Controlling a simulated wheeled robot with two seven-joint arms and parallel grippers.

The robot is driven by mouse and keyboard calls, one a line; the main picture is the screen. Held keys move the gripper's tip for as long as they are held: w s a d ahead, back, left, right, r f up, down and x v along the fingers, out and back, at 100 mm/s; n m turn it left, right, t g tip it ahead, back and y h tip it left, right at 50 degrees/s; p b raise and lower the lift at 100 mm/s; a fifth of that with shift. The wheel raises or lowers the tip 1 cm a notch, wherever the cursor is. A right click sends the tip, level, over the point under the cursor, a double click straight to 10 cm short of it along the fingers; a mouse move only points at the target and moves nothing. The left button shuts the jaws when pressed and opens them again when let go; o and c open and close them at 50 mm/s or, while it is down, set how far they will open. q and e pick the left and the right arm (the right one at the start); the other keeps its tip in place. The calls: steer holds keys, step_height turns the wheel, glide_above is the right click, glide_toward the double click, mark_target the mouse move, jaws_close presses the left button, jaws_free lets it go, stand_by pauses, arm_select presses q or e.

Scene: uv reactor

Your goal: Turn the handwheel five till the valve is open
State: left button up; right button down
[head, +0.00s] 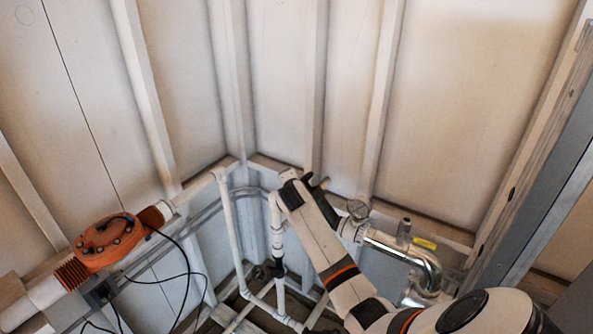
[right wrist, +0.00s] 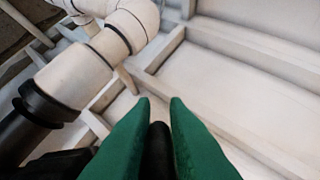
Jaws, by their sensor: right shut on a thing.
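My right arm comes in from the lower right in the head view, and its wrist end lies by the white pipe in the corner, next to a small dark part (head: 318,184). The fingers are too small or hidden to make out there. In the right wrist view the two green fingers of my right gripper (right wrist: 160,102) are shut on a dark rounded piece (right wrist: 159,150). Its full shape is hidden, so I cannot tell whether it is handwheel five. A small round grey wheel-like part (head: 357,209) sits right of the arm. My left gripper is not in view.
An orange housing (head: 108,242) on a white pipe lies at the left, with black cables (head: 187,262) hanging below. A shiny bent metal pipe (head: 415,258) is at the right. A thick white pipe (right wrist: 75,77) with black collars runs close to the gripper.

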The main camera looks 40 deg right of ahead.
mark_target(305, 179)
steer(key=shift+s+r+n+y, duration=0.15)
steer(key=shift+n+y, duration=0.35)
steer(key=shift+y, duration=0.6)
steer(key=y, duration=0.2)
steer(key=n+y, duration=0.1)
steer(key=shift+s+a+r, duration=0.1)
steer(key=shift+s+a, duration=0.15)
steer(key=shift+a, duration=0.1)
steer(key=y, duration=0.1)
steer(key=n+y+b, duration=0.1)
steer(key=y, duration=0.1)
steer(key=shift+s+a, duration=0.2)
steer(key=n+g+y+b, duration=0.1)
steer(key=y+b, duration=0.2)
steer(key=b, duration=0.1)
steer(key=s+r+n+g+y+b, duration=0.1)
steer(key=y+b, duration=0.2)
steer(key=b, duration=0.1)
steer(key=n+g+y+b, duration=0.2)
steer(key=y+b, duration=0.1)
steer(key=b, duration=0.1)
steer(key=shift+s+a+r+y+b, duration=0.3)
steer(key=shift+s+r, duration=0.05)
steer(key=shift+s, duration=0.05)
steer(key=shift+s+d+r+n+g+y+b, duration=0.15)
steer(key=shift+n+g+y+b, duration=0.2)
steer(key=shift+b, duration=0.4)
steer(key=shift+s+a+r+n+g+y+b, duration=0.2)
steer(key=shift+y+b, duration=0.25)
steer(key=shift+b, duration=0.3)
